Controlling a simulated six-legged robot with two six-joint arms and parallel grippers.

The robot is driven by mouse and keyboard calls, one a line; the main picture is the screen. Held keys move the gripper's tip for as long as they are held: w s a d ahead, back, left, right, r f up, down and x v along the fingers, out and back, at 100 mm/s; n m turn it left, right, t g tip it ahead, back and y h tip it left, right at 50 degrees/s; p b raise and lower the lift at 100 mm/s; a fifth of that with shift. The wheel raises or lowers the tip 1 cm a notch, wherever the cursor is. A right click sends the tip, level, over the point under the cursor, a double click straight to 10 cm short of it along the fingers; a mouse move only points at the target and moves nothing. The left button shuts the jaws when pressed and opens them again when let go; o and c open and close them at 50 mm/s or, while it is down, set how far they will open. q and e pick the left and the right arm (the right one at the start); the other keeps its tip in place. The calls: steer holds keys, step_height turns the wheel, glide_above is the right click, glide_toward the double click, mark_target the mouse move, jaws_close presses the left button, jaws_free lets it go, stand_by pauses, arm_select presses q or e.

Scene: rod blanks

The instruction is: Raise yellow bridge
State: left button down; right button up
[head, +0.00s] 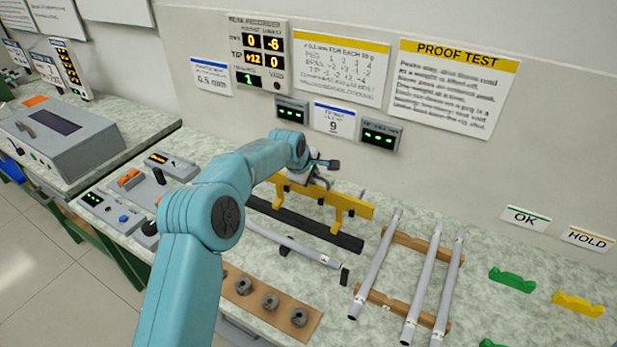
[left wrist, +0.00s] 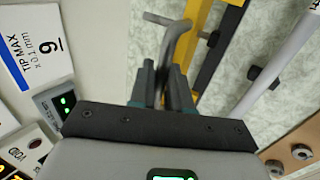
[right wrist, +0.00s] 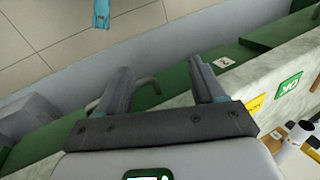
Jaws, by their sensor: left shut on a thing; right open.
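The yellow bridge (head: 355,204) is a long bar on short legs at the back of the bench, by a dark rail (head: 310,228). I cannot tell whether its legs touch anything. It also shows in the left wrist view (left wrist: 203,42). In the left wrist view my left gripper (left wrist: 162,88) is shut on a bent grey handle (left wrist: 172,45) beside the bridge. My right gripper (right wrist: 165,85) is open and empty, in the right wrist view only, over the bench's front edge.
A grey rod (head: 300,248) lies in front of the rail. Several rods (head: 418,285) rest on wooden racks (head: 410,242) to the right. A board with grey weights (head: 271,302) is at the front. Green (head: 512,279) and yellow (head: 577,304) holders stand at right.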

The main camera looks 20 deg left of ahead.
arm_select(q)
steer(key=shift+w+f, duration=0.15)
steer(key=shift+w, duration=0.35)
steer(key=shift+s, duration=0.1)
steer(key=c, duration=1.3)
jaws_free()
steer(key=shift+o, duration=0.2)
steer(key=v, duration=1.6)
steer(key=shift+r+b, duration=0.4)
steer(key=shift+b, duration=0.05)
